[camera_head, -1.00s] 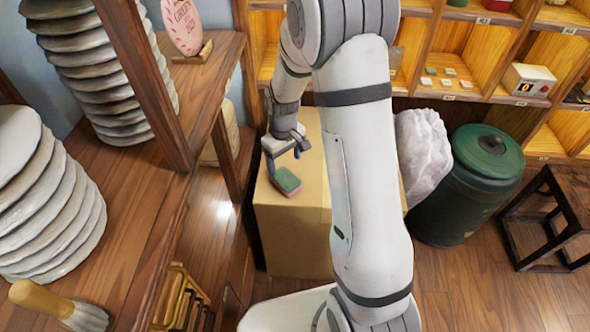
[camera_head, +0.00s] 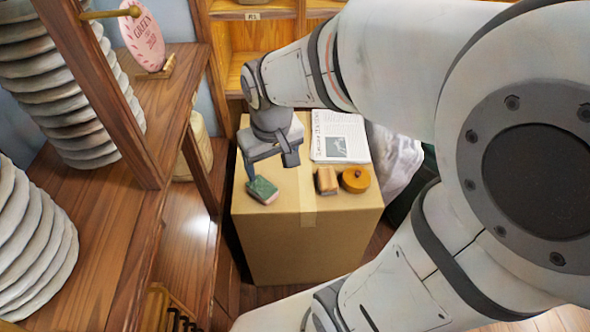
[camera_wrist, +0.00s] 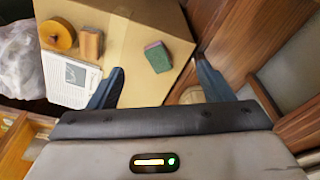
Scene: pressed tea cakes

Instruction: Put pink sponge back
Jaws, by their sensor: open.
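The sponge (camera_head: 263,189) has a green top and a pinkish layer along its side. It lies flat near the front left corner of the cardboard box (camera_head: 262,248). In the wrist view the sponge (camera_wrist: 157,57) shows ahead of the fingers, between their lines, with bare cardboard around it. My gripper (camera_head: 271,166) is open and empty, just above and behind the sponge. Its two dark fingers (camera_wrist: 159,66) are spread wide in the wrist view and appear apart from the sponge.
A small brown block (camera_head: 327,181), a round orange-brown lidded piece (camera_head: 355,180) and a printed paper (camera_head: 341,136) share the box top. A wooden shelf (camera_head: 120,205) with stacked pale discs (camera_head: 35,240) and a pink sign (camera_head: 142,38) stands left. A white bag (camera_head: 396,160) is behind right.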

